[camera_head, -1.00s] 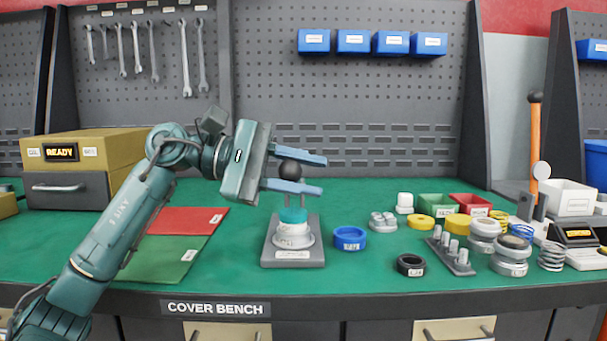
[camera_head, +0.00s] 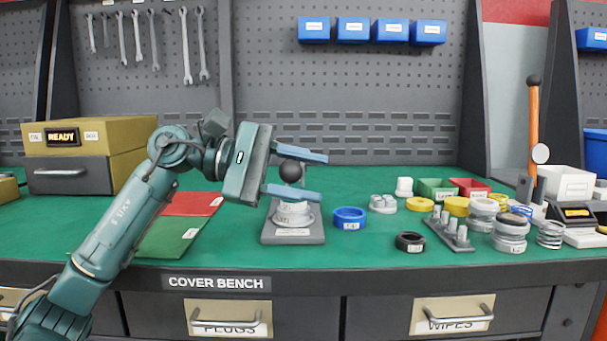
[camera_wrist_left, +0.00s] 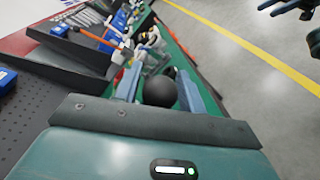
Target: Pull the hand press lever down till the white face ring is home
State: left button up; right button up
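The ball (camera_wrist_left: 160,91) also sits between the fingers in the left wrist view. Below, a white ringed stack (camera_head: 293,217) stands on a grey base plate (camera_head: 293,236); the lower finger hides its top, and I cannot tell which part is the white face ring. At the right, an orange lever (camera_head: 533,130) with a black knob stands upright, apart from my gripper. Dark shapes (camera_wrist_left: 290,8), perhaps my right gripper, are cut off in the wrist view.
A blue ring (camera_head: 349,224) and a black ring (camera_head: 409,248) lie right of the base plate. A grey peg rack (camera_head: 449,243) and several stacked rings stand farther right. Red and green mats (camera_head: 165,240) lie behind my left arm.

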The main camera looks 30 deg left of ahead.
pick_arm(q)
jog(key=shift+o, duration=1.1)
jog(key=shift+r, duration=0.1)
jog(key=shift+s+a, duration=0.1)
jog(key=v, duration=1.3)
